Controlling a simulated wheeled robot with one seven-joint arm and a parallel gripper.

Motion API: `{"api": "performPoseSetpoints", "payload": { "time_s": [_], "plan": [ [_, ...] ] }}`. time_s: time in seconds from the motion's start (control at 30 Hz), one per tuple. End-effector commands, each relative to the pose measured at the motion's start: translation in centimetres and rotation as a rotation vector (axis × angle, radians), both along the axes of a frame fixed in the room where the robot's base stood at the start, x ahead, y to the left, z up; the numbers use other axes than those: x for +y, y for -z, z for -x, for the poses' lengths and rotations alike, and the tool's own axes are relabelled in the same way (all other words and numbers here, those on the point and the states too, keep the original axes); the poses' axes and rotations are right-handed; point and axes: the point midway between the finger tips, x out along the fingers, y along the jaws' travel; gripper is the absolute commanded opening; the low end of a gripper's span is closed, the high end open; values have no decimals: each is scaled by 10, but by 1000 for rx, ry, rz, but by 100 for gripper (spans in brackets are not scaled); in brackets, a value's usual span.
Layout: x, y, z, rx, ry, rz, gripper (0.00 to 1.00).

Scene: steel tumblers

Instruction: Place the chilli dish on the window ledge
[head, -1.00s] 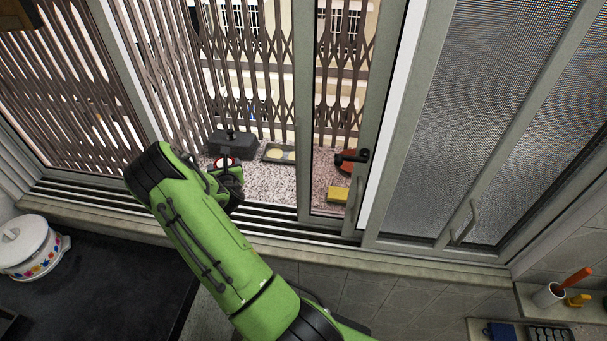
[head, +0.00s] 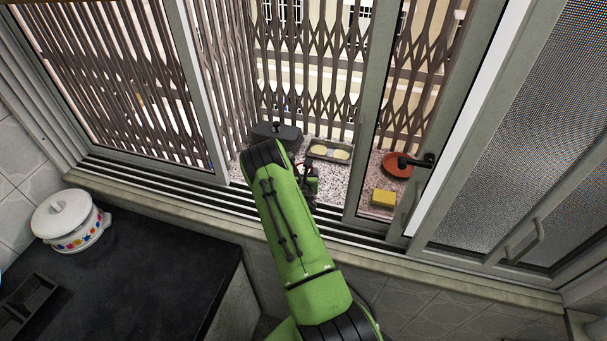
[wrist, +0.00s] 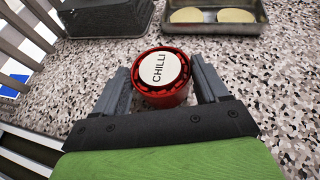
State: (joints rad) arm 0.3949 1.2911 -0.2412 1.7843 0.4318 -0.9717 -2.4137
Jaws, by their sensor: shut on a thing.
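The chilli dish (wrist: 165,76) is a round red container with a white top lettered CHILLI. In the wrist view it sits between the two grey fingers of my gripper (wrist: 165,88), which is shut on it. The speckled stone window ledge (wrist: 62,82) lies beneath it; I cannot tell whether the dish touches the stone. In the head view my gripper (head: 309,188) is through the open window, over the ledge (head: 336,182), and the arm and gripper hide most or all of the dish.
A dark box (head: 278,134) and a metal tray (head: 329,152) with two pale rounds stand at the back of the ledge. An orange-red plate (head: 397,165) and a yellow sponge (head: 383,198) lie to the right, behind the window frame (head: 372,125). A white pot (head: 70,221) stands on the dark counter.

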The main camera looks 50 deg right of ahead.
Motion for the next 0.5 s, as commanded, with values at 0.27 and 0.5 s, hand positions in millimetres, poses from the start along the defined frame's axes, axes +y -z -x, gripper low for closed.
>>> {"api": "performPoseSetpoints", "payload": {
  "time_s": [0.27, 0.5],
  "plan": [
    [0, 3, -1, -1, -1, 2, 37],
    [0, 2, 0, 0, 0, 0, 99]
  ]
}}
